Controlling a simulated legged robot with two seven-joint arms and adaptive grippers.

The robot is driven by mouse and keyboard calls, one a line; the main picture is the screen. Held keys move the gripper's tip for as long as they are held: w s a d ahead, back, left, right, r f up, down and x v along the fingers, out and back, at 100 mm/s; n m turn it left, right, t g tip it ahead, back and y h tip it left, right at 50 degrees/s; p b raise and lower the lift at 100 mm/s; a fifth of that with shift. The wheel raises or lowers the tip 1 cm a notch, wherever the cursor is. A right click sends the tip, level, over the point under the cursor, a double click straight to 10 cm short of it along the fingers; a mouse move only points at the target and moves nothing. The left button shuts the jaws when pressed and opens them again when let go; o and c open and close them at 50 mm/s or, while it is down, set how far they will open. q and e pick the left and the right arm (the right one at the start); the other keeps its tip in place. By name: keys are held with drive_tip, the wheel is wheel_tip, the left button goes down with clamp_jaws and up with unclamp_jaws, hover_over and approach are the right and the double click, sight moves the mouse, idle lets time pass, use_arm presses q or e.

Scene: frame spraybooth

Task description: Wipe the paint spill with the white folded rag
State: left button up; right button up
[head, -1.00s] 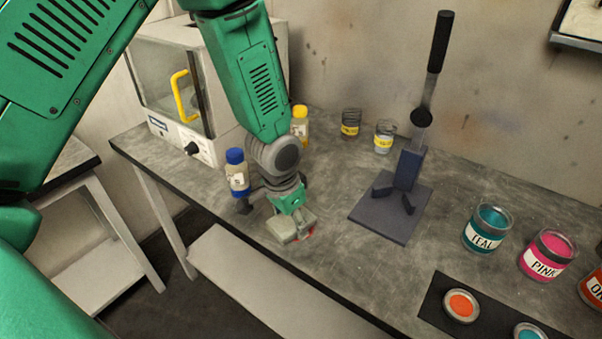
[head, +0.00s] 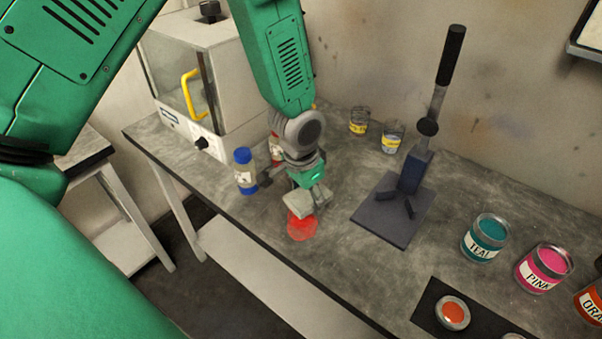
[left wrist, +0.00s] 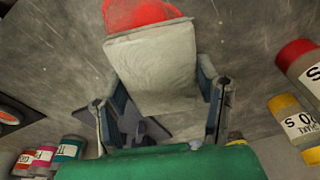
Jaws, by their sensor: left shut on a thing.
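The white folded rag (head: 299,201) is held in my left gripper (head: 308,194), which is shut on it. In the left wrist view the rag (left wrist: 155,68) spans between the two fingers of the gripper (left wrist: 160,105). The red paint spill (head: 302,228) lies on the grey workbench, on the near side of the rag. In the left wrist view the spill (left wrist: 140,12) shows just beyond the rag's far edge, partly covered by it. I cannot tell whether the rag touches the bench. My right gripper is not in view.
A blue-capped bottle (head: 244,172) stands close left of the gripper, with a red container (head: 275,148) behind it. A press on a dark base (head: 393,228) stands to the right. Teal (head: 485,238) and pink (head: 543,267) paint cans stand farther right. The bench's front edge is near the spill.

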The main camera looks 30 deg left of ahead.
use_arm(q)
drive_tip(key=shift+w+d+r+p, duration=0.1)
drive_tip(key=shift+d+r+p, duration=0.1)
drive_tip(key=shift+r+p, duration=0.25)
drive_tip(key=shift+d+r+p, duration=0.2)
drive_tip(key=shift+r+p, duration=0.05)
drive_tip(key=shift+r, duration=0.3)
drive_tip(key=shift+d+r+p, duration=0.15)
drive_tip(key=shift+r+p, duration=0.25)
drive_tip(key=shift+r, duration=0.2)
drive_tip(key=shift+a+f, duration=0.2)
drive_tip(key=shift+a, duration=0.3)
